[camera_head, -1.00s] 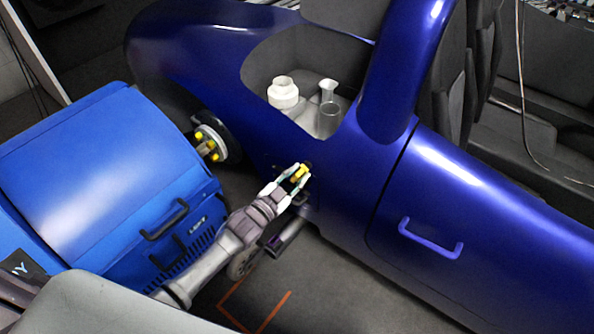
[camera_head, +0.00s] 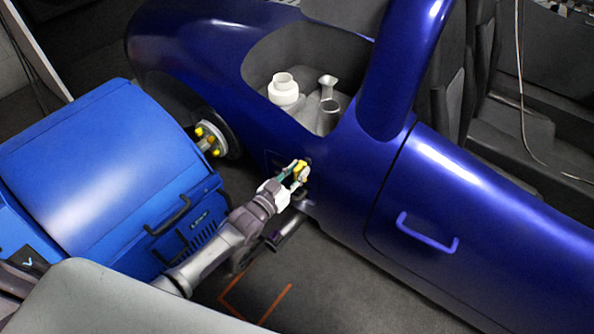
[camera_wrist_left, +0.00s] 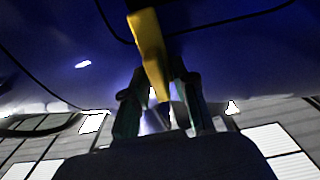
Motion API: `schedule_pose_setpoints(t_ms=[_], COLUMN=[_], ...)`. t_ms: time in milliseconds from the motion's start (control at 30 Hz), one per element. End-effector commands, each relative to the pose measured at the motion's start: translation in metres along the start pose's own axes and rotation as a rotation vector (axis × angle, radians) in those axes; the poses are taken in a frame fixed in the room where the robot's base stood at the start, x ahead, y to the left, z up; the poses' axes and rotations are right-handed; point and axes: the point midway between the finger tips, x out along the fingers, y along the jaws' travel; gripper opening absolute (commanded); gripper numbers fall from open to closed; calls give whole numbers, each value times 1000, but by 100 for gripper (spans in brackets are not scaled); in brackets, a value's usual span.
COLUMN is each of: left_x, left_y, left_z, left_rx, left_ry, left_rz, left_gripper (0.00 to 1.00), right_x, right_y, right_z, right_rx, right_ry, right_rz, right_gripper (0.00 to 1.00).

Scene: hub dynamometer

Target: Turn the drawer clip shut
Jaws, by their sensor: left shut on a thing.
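The yellow drawer clip (camera_head: 299,167) sits on the side of the blue car body, below the open recess. In the left wrist view the clip (camera_wrist_left: 149,50) is a yellow bar, tilted a little off upright, with its lower end between my fingers. My left gripper (camera_head: 295,175) reaches in from the lower left and is shut on the clip. The same gripper (camera_wrist_left: 160,110) shows at the bottom middle of the left wrist view. The fingers hide part of the clip. My right gripper does not show.
A blue dynamometer unit (camera_head: 100,170) with black handles stands at the left, near the wheel hub (camera_head: 208,140) with yellow nuts. The car door handle (camera_head: 428,236) is at the right. White vessels (camera_head: 283,88) stand in the recess. Orange lines mark the floor.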

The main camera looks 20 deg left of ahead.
Motion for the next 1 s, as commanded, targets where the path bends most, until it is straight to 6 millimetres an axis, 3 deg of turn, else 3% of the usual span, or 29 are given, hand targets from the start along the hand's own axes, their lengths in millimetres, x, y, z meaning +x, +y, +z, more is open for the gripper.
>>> schedule_pose_setpoints(t_ms=[233,267,333,733,1000], left_x=[-1,-1,-1,-9,-62], left_y=[0,0,0,0,0], left_z=[2,2,2,2,2], left_rx=[-5,-5,-5,-2,-2], left_ry=[-5,-5,-4,-3,-6], left_rz=[0,0,0,0,0], left_gripper=[0,30,40,40,40], right_x=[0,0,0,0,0], right_y=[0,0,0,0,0], right_z=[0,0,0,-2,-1], right_rx=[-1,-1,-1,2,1], right_ry=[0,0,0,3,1], right_rz=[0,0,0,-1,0], right_gripper=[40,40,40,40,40])
